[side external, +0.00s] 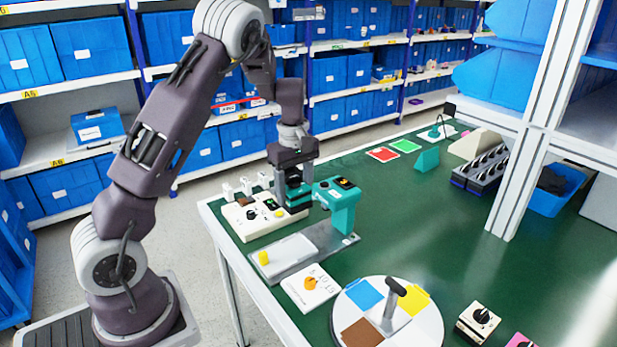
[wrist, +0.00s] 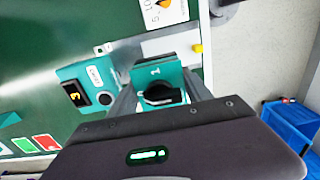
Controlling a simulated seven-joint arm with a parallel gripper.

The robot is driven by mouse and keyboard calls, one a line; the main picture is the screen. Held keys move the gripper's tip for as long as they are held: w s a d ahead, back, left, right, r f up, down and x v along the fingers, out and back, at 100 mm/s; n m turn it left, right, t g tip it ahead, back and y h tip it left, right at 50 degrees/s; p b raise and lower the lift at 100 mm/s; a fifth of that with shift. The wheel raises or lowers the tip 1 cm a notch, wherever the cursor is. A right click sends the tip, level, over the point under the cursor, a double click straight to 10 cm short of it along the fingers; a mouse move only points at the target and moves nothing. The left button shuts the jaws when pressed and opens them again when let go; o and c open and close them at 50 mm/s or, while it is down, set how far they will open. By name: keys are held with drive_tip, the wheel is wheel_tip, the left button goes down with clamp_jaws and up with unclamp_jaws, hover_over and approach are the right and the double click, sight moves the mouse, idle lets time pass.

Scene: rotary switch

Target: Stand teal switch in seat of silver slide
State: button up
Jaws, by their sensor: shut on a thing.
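My gripper (side external: 294,205) is shut on the teal switch (side external: 297,192), between the cream box and the teal station head. In the wrist view, the teal switch (wrist: 157,76) has a black round knob and a "1" label, with the fingers on either side of it. The silver slide (side external: 316,246) lies on a grey base in front, with a yellow knob at its left end. In the wrist view, part of the slide (wrist: 175,42) shows beyond the switch. Its seat is not clearly visible in either view. I cannot tell the switch's exact height above the station.
The teal station head (side external: 343,207) stands close right of my gripper. A cream box (side external: 247,222) with knobs is close left. In front are a white card (side external: 311,288) and a round turntable (side external: 428,325) with coloured sectors and an upright handle.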

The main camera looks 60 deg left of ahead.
wheel_tip(320, 180, down, 14)
drive_tip(key=shift+f, duration=0.1)
idle(0.5)
idle(0.4)
drive_tip(key=o, duration=1.3)
drive_tip(key=shift+o, duration=0.2)
drive_tip(key=s+d+r+m+t+h, duration=0.1)
drive_tip(key=s+d+r+m, duration=0.3)
drive_tip(key=r, duration=0.7)
drive_tip(key=w+d+r+m+t, duration=0.1)
drive_tip(key=d+r+m, duration=0.1)
drive_tip(key=d+r, duration=0.7)
drive_tip(key=s+d+r+m+t, duration=0.1)
drive_tip(key=s+d+r+m, duration=0.35)
drive_tip(key=s+r, duration=0.45)
drive_tip(key=s+d+r+m+t+y, duration=0.1)
drive_tip(key=s+d+m+t, duration=0.1)
drive_tip(key=s+m, duration=0.5)
drive_tip(key=s, duration=0.5)
drive_tip(key=shift+s+r+t, duration=0.15)
drive_tip(key=shift+r+t, duration=0.15)
drive_tip(key=shift+r, duration=0.1)
